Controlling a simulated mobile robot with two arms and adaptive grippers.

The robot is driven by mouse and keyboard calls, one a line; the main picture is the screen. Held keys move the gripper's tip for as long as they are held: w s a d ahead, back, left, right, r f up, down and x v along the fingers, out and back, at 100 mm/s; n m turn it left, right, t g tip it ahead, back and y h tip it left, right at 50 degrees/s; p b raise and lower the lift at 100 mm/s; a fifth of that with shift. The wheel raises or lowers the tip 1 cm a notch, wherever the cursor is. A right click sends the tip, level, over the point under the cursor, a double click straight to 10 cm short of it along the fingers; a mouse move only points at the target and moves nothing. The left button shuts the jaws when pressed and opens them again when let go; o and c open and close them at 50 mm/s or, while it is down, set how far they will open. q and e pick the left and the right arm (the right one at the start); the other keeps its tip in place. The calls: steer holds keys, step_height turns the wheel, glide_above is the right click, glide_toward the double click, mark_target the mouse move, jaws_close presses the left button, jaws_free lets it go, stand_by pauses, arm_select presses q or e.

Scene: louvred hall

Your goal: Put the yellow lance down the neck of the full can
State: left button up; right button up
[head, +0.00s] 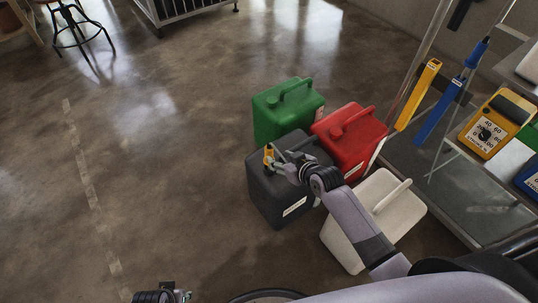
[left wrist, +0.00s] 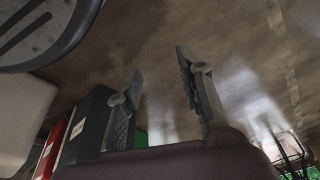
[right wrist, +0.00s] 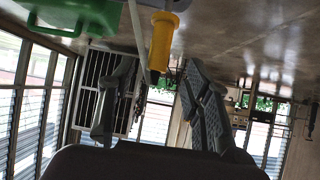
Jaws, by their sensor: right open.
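The yellow lance's handle (head: 268,155) stands upright at the top left corner of the dark grey can (head: 277,202), where its neck would be. Its lower part is hidden, so I cannot see how deep it sits. My right gripper (head: 276,163) is open there. In the right wrist view the yellow handle (right wrist: 161,42) shows between the spread fingertips (right wrist: 160,65), with a pale collar at its base. My left gripper (head: 165,294) is low at the bottom edge; in the left wrist view its fingers (left wrist: 160,62) are apart and empty. No fill level shows on any can.
A green can (head: 275,120), a red can (head: 352,150) and a white can (head: 345,235) crowd the dark one. On the right, a yellow holder (head: 413,97) and a blue holder (head: 438,112) with a blue lance (head: 476,55) stand by a metal rack. The floor at left is clear.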

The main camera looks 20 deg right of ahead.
mark_target(272, 155)
steer(key=shift+b+x, duration=1.05)
steer(key=shift+x, duration=0.05)
arm_select(q)
step_height(272, 155, up, 15)
steer(key=t+b, duration=0.1)
steer(key=b, duration=0.1)
arm_select(e)
steer(key=shift+x, duration=1.15)
steer(key=shift+b+x, duration=1)
steer(key=shift+x, duration=0.25)
steer(key=shift+w+a+f+b, duration=0.15)
steer(key=shift+w+f+b, duration=0.15)
steer(key=shift+w+f, duration=0.15)
arm_select(q)
steer(key=shift+w+d+f+t+h, duration=0.15)
steer(key=shift+w+t, duration=0.2)
steer(key=shift+w, duration=0.25)
steer(key=shift+w+d+f+t+h, duration=0.15)
steer(key=shift+w+t, duration=0.25)
steer(key=shift+w, duration=0.25)
steer(key=shift+w+d+f+t, duration=0.15)
steer(key=shift+w+t, duration=0.2)
steer(key=shift+w, duration=0.25)
arm_select(e)
steer(key=shift+w+f, duration=0.1)
steer(key=shift+w, duration=0.15)
arm_select(q)
steer(key=shift+s+r, duration=0.1)
steer(key=shift+s, duration=0.05)
